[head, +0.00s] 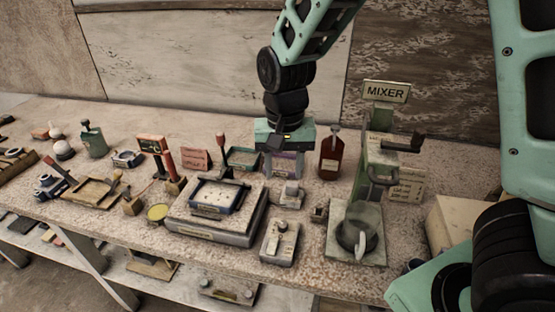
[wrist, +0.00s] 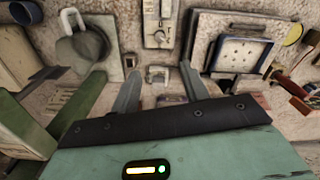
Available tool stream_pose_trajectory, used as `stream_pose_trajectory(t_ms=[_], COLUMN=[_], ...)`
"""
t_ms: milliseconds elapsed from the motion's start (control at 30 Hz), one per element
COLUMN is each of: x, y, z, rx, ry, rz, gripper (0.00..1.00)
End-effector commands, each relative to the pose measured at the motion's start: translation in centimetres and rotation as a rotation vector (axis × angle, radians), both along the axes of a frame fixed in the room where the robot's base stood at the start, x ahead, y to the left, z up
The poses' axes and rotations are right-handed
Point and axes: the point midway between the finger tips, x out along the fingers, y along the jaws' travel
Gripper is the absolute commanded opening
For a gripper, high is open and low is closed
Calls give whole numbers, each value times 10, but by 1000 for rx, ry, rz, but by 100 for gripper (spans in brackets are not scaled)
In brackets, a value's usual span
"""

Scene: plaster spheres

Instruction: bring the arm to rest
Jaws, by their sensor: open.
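My arm reaches over the back middle of the bench, with my gripper (head: 284,150) pointing down behind the square device with a blue-rimmed tray. In the wrist view my gripper (wrist: 159,72) has its two grey fingers spread apart, with nothing held between them. A small pale block-like device (wrist: 158,75) on the bench shows beyond the gap between the fingertips; it also stands in the head view (head: 289,195), in front of my gripper. In the head view the fingers are hard to make out against a purple-grey box.
The green mixer stand (head: 375,150) with its grey pot (head: 357,228) stands right of my gripper. A brown bottle (head: 330,155) is close on its right. The blue-rimmed tray (head: 217,195) and a red-handled tool (head: 222,150) are left. Low clutter covers the bench (head: 120,235).

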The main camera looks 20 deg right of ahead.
Motion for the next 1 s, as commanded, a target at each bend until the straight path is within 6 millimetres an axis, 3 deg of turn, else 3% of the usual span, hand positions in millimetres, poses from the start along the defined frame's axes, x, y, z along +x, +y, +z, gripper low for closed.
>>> stream_pose_trajectory(t_ms=[167,267,367,500,700,833,1000], x=[-1,-15,-48,-111,-181,-199,-202], y=[1,11,31,57,64,63,62], z=[0,4,14,31,40,39,39], rx=[1,23,63,99,73,51,47], ry=[1,7,15,5,-20,-26,-26], rz=[4,70,232,549,917,1024,1047], gripper=[45,45,45,45,45,45,45])
